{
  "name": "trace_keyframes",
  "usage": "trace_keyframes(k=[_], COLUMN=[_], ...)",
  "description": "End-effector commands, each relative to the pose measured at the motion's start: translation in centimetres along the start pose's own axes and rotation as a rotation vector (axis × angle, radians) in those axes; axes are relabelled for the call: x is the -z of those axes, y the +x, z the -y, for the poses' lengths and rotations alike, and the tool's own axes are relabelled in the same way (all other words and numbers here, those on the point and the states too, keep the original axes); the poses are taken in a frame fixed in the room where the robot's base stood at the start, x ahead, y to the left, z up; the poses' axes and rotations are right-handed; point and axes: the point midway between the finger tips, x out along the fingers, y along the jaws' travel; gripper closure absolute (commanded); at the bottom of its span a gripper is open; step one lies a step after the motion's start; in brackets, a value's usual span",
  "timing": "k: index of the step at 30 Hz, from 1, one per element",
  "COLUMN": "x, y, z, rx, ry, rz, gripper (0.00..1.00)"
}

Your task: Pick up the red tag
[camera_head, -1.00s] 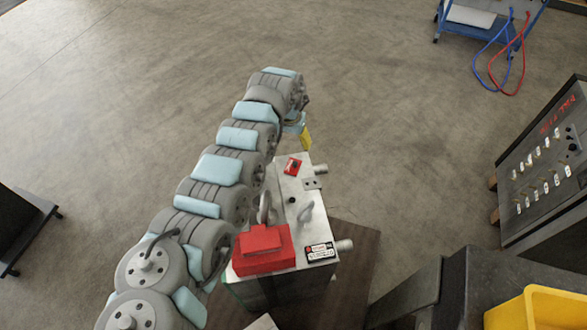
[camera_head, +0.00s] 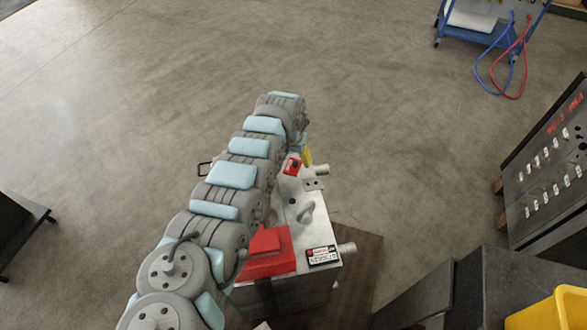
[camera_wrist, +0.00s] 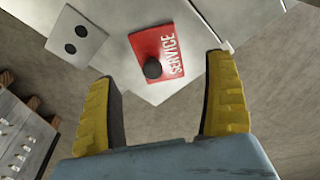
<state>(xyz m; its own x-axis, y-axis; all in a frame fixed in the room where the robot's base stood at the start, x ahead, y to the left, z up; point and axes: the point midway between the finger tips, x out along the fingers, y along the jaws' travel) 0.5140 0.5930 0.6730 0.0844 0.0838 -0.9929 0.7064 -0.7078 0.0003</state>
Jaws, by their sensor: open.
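The red tag (camera_wrist: 157,54) with white "SERVICE" lettering and a round black knob (camera_wrist: 152,69) lies on the grey metal mould base in the wrist view. In the head view the tag (camera_head: 292,166) sits near the far end of the mould base (camera_head: 318,218). My gripper (camera_wrist: 165,75) has two yellow fingers spread wide and nothing between them. In the wrist view the tag shows between and beyond the fingertips, apart from both. In the head view my arm hides most of the gripper; only a bit of yellow finger (camera_head: 307,156) shows beside the tag.
A red block (camera_head: 266,254) and a black-and-red label plate (camera_head: 323,255) are on the mould base's near end. A lifting ring (camera_head: 306,212) stands mid-top. A metal plate with two holes (camera_wrist: 77,34) lies left of the tag. A control panel (camera_head: 548,150) stands right; open floor lies beyond.

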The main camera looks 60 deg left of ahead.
Motion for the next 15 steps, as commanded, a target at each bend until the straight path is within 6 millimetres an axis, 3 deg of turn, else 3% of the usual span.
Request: trace_keyframes(k=[1, 6, 15], x=[-0.2, -0.2, -0.1], y=[1.2, 2.9, 3.0], z=[0.0, 0.0, 0.0], rx=[0.000, 0.000, 0.000], ry=[0.000, 0.000, 0.000], rz=[0.001, 0.000, -0.002], gripper=[0.15, 0.15, 0.15])
